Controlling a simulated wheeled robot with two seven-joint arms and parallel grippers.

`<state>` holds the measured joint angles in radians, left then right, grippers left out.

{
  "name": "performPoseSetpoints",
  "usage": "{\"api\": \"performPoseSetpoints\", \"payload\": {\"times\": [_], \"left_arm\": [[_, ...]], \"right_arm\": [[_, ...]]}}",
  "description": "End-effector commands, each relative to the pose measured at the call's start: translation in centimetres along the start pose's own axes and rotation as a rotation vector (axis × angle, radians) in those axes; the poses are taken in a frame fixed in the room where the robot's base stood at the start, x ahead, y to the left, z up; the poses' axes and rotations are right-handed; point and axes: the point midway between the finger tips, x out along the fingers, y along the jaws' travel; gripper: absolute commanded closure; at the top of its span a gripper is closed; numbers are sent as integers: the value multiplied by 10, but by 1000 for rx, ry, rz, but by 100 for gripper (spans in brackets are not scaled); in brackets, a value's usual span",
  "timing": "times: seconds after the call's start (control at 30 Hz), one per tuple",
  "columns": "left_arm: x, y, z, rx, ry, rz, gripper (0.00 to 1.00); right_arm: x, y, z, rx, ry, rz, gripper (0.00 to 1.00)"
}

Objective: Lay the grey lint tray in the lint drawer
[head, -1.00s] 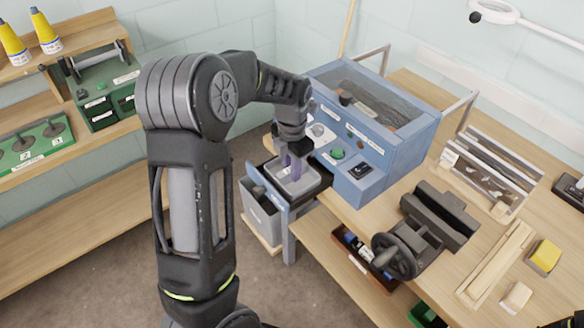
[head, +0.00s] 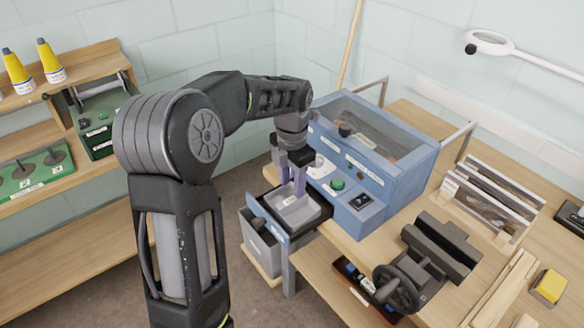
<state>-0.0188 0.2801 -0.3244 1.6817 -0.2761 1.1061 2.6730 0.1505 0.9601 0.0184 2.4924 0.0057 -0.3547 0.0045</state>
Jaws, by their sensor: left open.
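The grey lint tray (head: 300,214) lies inside the open lint drawer (head: 268,224), which has a blue front and a dark inside and is pulled out from the blue machine. The tray looks about level, with the drawer's dark rim showing around it. My left gripper (head: 293,190) points down over the tray's back part with its purple fingers apart. Its fingertips are at or just above the tray; I cannot tell if they touch it. My right gripper is not in view.
The blue machine (head: 400,165) with a clear lid stands right behind the drawer. A grey bin (head: 261,245) stands below the drawer front. A black handwheel (head: 396,290) and a small parts box (head: 352,285) are to the right on the bench side.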

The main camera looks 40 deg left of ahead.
Motion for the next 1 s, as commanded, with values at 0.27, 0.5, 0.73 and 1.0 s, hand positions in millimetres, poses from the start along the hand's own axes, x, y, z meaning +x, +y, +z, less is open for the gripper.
{"api": "performPoseSetpoints", "payload": {"times": [0.27,0.5,0.73,1.0], "left_arm": [[-48,0,0,0,-1,1,59],[-58,0,0,0,1,0,59],[-57,0,0,0,1,0,59],[-57,0,0,0,1,0,59]], "right_arm": [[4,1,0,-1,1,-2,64],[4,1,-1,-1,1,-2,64],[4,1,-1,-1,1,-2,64],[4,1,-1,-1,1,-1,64]]}}
